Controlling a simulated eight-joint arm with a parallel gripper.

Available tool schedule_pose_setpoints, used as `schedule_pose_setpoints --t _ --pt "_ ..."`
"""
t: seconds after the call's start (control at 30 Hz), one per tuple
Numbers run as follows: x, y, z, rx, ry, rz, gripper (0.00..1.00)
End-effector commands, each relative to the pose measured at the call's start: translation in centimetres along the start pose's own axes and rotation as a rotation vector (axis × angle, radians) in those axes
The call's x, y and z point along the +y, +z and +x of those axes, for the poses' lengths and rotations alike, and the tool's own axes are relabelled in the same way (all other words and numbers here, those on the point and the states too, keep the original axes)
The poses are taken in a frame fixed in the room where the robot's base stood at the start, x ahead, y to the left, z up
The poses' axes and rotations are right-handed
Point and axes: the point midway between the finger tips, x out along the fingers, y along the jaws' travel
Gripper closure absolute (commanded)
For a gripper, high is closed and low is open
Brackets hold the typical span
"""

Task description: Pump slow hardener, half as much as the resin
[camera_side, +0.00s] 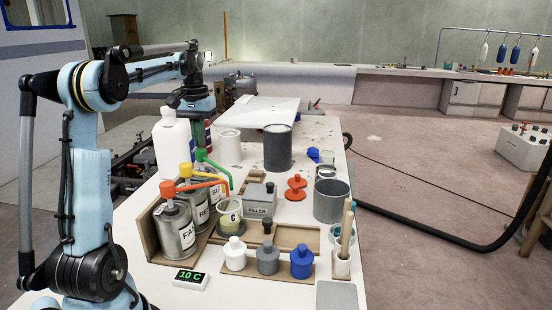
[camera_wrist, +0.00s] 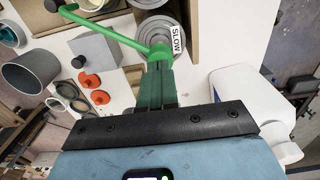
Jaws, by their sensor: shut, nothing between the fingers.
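The slow hardener can, labelled SLOW in the wrist view (camera_wrist: 178,38), stands at the back of the row of pump cans; in the side view the can (camera_side: 214,176) is partly hidden. Its green pump (camera_side: 201,154) has a long spout reaching towards the mixing cup (camera_side: 230,218). The green pump also shows in the wrist view (camera_wrist: 110,33). My gripper (camera_side: 199,138) is shut and empty, fingers pointing down, at or just above the green pump head; its fingertips (camera_wrist: 158,68) overlap the head, and contact cannot be told. The resin can (camera_side: 202,208) has a yellow pump.
The FAST can (camera_side: 178,232) with an orange-red pump is nearest the front. A filler box (camera_side: 258,203) stands right of the cup. A white bottle (camera_side: 172,143) stands close behind the cans. Orange lids (camera_side: 295,188) and a grey pot (camera_side: 331,201) are farther right. A display (camera_side: 190,278) reads 10 C.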

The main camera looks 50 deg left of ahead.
Motion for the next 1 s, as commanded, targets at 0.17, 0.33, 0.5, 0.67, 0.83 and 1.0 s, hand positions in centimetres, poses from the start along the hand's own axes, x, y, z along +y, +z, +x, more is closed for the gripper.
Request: schedule_pose_setpoints --t 0.17,0.33,0.5,0.67,0.83,1.0 --pt "0.0 0.0 0.6 0.000 0.000 0.000 1.00" --pt "0.0 0.0 1.1 0.000 0.000 0.000 1.00" --pt "0.0 0.0 1.7 0.000 0.000 0.000 1.00" --pt "0.0 0.0 2.2 0.000 0.000 0.000 1.00" --pt "0.0 0.0 2.7 0.000 0.000 0.000 1.00" --pt "0.0 0.0 3.3 0.000 0.000 0.000 1.00"
